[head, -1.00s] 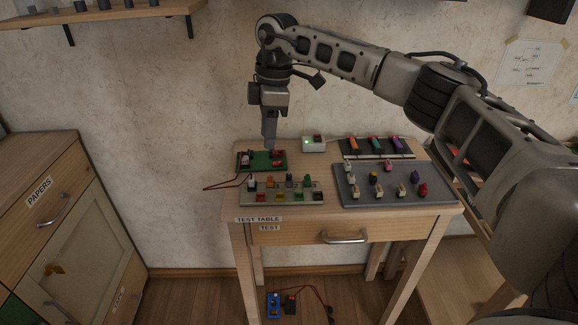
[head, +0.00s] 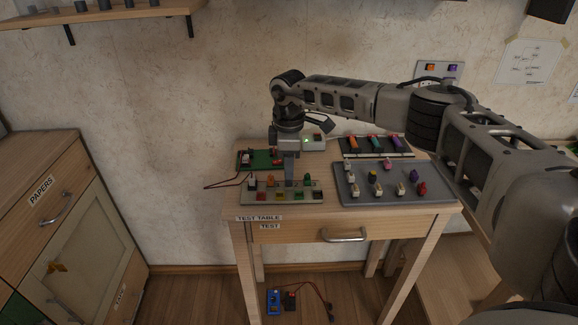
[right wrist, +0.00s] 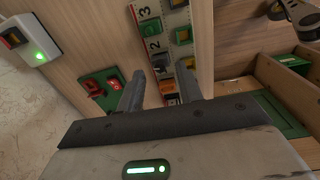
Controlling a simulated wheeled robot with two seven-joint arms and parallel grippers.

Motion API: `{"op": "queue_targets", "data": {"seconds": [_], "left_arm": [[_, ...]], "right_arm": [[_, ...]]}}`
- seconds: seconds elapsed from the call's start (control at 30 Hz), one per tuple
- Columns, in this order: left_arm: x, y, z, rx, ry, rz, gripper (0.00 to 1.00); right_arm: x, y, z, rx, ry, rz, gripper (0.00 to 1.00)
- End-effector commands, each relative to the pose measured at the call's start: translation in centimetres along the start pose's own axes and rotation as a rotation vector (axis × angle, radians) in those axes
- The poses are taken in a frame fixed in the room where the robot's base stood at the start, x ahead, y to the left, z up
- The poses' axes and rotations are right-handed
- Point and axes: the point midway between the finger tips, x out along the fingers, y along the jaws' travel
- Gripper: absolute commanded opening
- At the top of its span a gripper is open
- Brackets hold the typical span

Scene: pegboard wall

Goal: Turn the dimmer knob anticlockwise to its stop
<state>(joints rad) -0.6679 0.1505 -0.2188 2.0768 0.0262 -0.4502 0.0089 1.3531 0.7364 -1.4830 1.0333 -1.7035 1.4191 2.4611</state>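My right gripper (head: 289,181) points down over the test table. In the right wrist view its two fingers (right wrist: 160,72) stand apart with nothing between them. Below and between them lies the numbered grey strip (right wrist: 174,62) with coloured switches; in the head view the fingertips overlap this strip (head: 262,196). A small green board (head: 261,167) with red parts lies just behind it and shows left of the fingers in the right wrist view (right wrist: 91,79). I cannot tell which part is the dimmer knob. My left gripper is out of view.
A grey panel (head: 385,203) with several coloured knobs lies on the right of the table (head: 450,205). Behind it is a dark rack (head: 377,155) with coloured handles. A white box (head: 314,146) with a green light stands at the back, close to my gripper.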

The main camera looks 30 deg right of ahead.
Motion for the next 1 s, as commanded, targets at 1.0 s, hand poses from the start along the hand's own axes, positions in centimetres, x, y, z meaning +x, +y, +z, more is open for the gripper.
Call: {"op": "queue_targets", "data": {"seconds": [1.0], "left_arm": [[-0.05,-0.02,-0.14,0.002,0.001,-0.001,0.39]], "right_arm": [[1.42,-0.01,-0.02,-0.022,0.002,0.000,0.00]]}}
